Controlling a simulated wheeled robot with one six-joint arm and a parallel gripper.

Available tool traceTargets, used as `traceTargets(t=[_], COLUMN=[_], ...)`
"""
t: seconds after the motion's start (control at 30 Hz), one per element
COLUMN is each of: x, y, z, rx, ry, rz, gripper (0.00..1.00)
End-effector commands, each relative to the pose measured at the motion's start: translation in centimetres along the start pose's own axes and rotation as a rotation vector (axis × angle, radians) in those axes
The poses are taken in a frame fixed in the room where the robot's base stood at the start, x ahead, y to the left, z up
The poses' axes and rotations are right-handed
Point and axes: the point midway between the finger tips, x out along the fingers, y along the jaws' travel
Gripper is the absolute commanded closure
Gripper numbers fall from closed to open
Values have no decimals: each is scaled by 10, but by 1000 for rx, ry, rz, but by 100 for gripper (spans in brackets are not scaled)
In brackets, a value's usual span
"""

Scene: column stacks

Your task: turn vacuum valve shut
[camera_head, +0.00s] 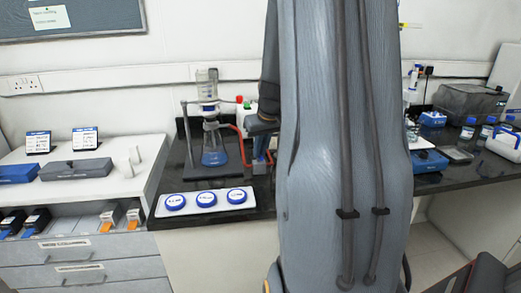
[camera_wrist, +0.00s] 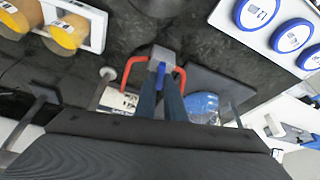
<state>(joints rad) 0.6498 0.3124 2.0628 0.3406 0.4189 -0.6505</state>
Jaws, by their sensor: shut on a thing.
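The vacuum valve (camera_wrist: 163,52) shows in the wrist view as a grey block with red tubing (camera_wrist: 132,68) on both sides and a blue handle (camera_wrist: 161,70). My gripper (camera_wrist: 160,84) is shut on the blue handle, its two dark fingers close together at it.
A white tray with several round blue-rimmed dishes (camera_head: 207,198) lies at the front of the black bench. A stand rod (camera_head: 188,135) rises beside the flask. A white drawer unit (camera_head: 75,222) is at the left. Instruments and a grey bin (camera_head: 467,100) crowd the right.

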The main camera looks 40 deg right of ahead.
Motion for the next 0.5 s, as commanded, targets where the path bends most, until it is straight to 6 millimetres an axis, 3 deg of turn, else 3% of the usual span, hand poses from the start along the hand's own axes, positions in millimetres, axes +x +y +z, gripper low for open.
traceTargets(t=[0.5], x=[-2], y=[-2], z=[0], rx=[215], ry=[-2], rz=[91], gripper=[100])
